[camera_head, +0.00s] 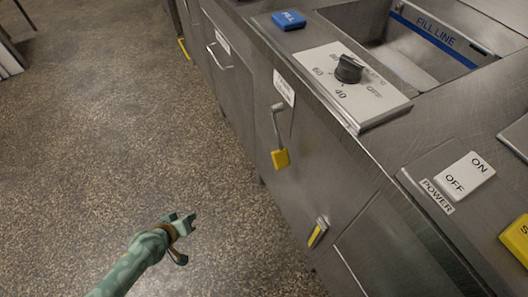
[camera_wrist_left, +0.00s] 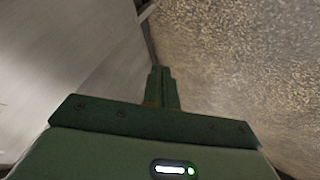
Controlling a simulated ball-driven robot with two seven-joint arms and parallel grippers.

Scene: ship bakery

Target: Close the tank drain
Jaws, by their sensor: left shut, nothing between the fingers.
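The tank (camera_head: 405,62) is a steel basin with a blue "FILL LINE" band, set into the counter at the upper right. On the front panel below it, a thin metal lever with a yellow grip (camera_head: 281,158) hangs nearly straight down under a white label (camera_head: 284,87) whose text I cannot read. It looks like the drain lever. My left gripper (camera_head: 188,226) is over the floor, apart from the panel, left of and below the yellow grip. In the left wrist view its two fingers (camera_wrist_left: 162,82) are together and empty. My right gripper is not in view.
A second yellow handle (camera_head: 318,232) is lower on the front panel. A dial plate (camera_head: 330,64), a blue "FILL" button (camera_head: 289,20) and a white ON/OFF switch (camera_head: 464,176) are on the counter.

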